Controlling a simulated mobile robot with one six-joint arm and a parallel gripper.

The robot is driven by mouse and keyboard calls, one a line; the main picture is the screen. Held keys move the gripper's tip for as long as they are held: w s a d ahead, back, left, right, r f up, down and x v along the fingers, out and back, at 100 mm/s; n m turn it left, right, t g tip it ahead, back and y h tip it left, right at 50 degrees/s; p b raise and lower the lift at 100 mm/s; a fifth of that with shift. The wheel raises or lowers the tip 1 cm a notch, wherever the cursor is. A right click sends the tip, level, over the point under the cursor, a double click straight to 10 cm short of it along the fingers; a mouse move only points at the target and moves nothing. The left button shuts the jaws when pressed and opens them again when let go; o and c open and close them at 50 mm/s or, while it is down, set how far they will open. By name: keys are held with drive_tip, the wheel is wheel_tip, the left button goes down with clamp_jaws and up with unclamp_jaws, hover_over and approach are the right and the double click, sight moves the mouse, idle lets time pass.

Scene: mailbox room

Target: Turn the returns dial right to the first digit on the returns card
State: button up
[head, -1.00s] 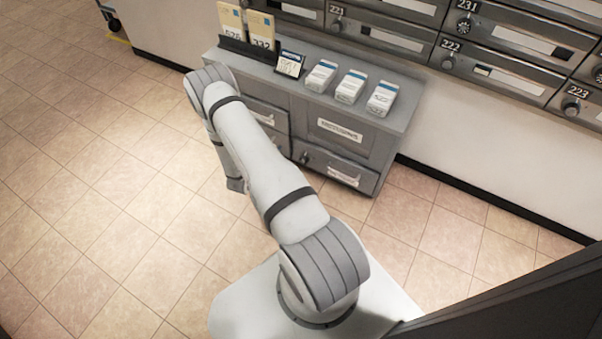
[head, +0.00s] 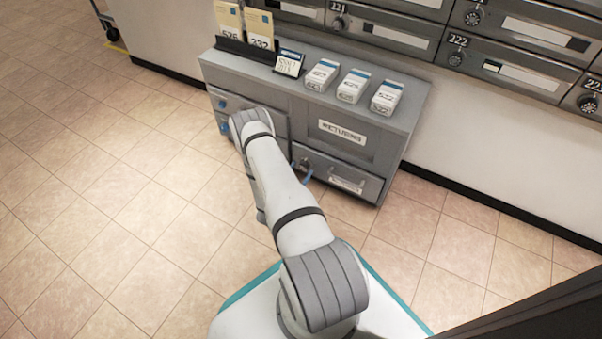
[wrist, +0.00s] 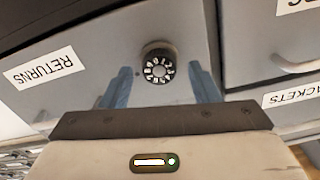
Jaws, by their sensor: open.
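The returns dial (wrist: 158,68) is a round black knob with pale digits around its face, on the grey drawer front with the upside-down RETURNS label (wrist: 45,68). My gripper (wrist: 160,74) is open, with one blue finger on each side of the dial and a visible gap to it. In the head view the blue fingertips of my gripper (head: 301,172) show at the lower drawer, beside the dial (head: 304,160). A small card with a blue top (head: 289,63) stands on the cabinet. I cannot tell whether it is the returns card, and its writing is too small to read surely.
The grey cabinet (head: 415,105) carries two tall beige cards (head: 229,22) in a dark rack and three white boxes (head: 352,86). Numbered mailboxes (head: 510,60) line the wall above. A drawer handle (wrist: 300,65) is at right in the wrist view.

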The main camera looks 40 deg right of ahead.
drive_tip(key=shift+w+d, duration=0.1)
drive_tip(key=shift+d, duration=0.2)
drive_tip(key=c, duration=0.9)
drive_tip(key=shift+d, duration=0.15)
drive_tip(key=shift+c, duration=0.5)
drive_tip(key=shift+a+m, duration=0.2)
drive_tip(key=shift+m, duration=0.1)
